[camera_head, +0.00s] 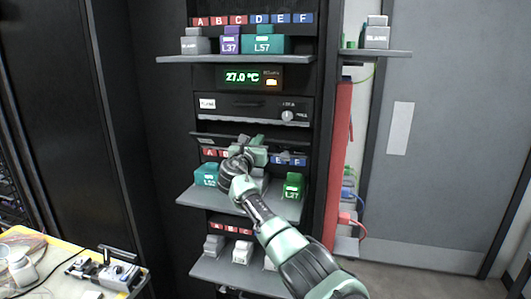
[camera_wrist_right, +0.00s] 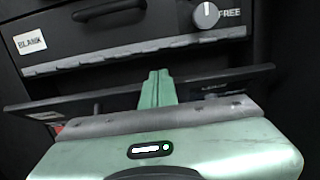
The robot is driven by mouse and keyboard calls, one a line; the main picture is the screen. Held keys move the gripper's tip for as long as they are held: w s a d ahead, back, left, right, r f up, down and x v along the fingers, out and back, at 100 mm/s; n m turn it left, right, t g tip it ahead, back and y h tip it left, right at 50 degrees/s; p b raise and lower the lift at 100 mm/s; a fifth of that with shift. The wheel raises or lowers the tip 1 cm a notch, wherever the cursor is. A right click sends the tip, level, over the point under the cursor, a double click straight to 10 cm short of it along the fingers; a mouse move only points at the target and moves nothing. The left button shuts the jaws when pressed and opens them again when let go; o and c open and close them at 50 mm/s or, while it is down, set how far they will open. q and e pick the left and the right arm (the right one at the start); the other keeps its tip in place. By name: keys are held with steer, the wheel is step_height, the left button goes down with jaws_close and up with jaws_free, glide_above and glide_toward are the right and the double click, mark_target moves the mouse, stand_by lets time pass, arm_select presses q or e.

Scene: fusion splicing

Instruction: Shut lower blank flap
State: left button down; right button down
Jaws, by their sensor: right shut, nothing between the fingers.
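The blank unit (camera_head: 250,107) is a dark panel with a BLANK label, a bar handle and a knob. In the right wrist view the unit (camera_wrist_right: 120,40) fills the top. Just below its grey lower strip, a thin dark flap (camera_head: 205,138) stands out from the front, so it looks open. The flap (camera_wrist_right: 232,83) also crosses the right wrist view. My right gripper (camera_head: 248,142) is shut and empty at the middle of the flap. In the right wrist view its closed fingertips (camera_wrist_right: 157,78) overlap the flap; I cannot tell whether they touch. My left gripper is out of view.
Below the flap, a shelf (camera_head: 225,206) holds a teal block (camera_head: 206,175) and a green block (camera_head: 292,187). A lower shelf (camera_head: 240,277) holds grey blocks. A red post (camera_head: 340,150) stands at the right. A yellow table (camera_head: 35,280) is at lower left.

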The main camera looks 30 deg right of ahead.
steer(key=shift+w+d+r, duration=0.4)
steer(key=shift+w+d, duration=0.15)
steer(key=shift+w, duration=0.1)
stand_by(0.8)
